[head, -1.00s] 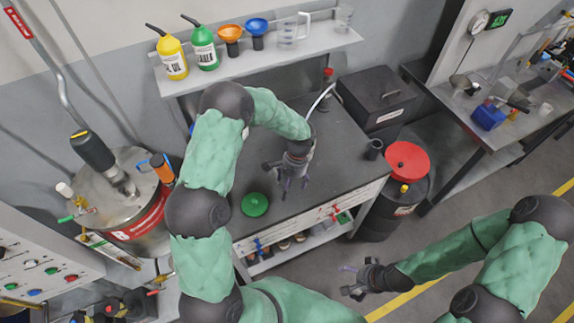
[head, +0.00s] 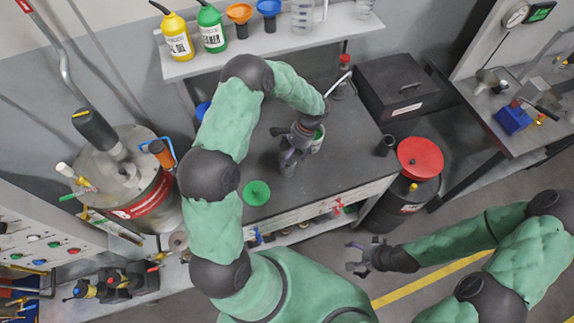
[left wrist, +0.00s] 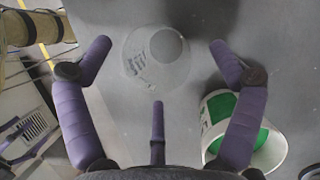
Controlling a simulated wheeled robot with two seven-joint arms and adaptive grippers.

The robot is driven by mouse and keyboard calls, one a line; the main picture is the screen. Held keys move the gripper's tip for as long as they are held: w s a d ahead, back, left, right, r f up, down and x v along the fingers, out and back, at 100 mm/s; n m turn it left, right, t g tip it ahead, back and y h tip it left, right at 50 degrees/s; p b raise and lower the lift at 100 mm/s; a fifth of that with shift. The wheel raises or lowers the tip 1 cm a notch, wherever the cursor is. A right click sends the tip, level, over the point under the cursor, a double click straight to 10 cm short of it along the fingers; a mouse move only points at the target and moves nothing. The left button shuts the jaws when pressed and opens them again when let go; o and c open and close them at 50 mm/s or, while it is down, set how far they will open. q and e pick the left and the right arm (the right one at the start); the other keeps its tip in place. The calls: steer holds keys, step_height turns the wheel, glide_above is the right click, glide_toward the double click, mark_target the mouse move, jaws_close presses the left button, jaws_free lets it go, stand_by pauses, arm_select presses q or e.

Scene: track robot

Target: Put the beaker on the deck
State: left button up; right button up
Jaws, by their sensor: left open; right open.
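A clear glass beaker with printed markings (left wrist: 150,65) stands on the grey surface in the left wrist view, seen from above. My left gripper (left wrist: 160,50) is open, with its fingers apart on either side of the beaker; I cannot tell whether they touch it. In the head view, my left gripper (head: 290,162) is low over the dark bench top (head: 340,155) and hides the beaker. I cannot tell which surface is the deck. My right gripper (head: 358,260) is open and empty, over the floor in front of the bench.
A white and green container (left wrist: 232,130) stands beside the left gripper's right finger. A green disc (head: 257,192) lies near the bench front. A dark box (head: 400,95) and small dark cup (head: 385,145) are at right. The shelf (head: 265,45) holds bottles, funnels and clear vessels.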

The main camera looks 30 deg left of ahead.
arm_select(q)
steer(key=shift+x, duration=1.85)
steer(key=shift+s, duration=0.2)
steer(key=c, duration=1.1)
steer(key=shift+o, duration=0.2)
steer(key=shift+r, duration=0.15)
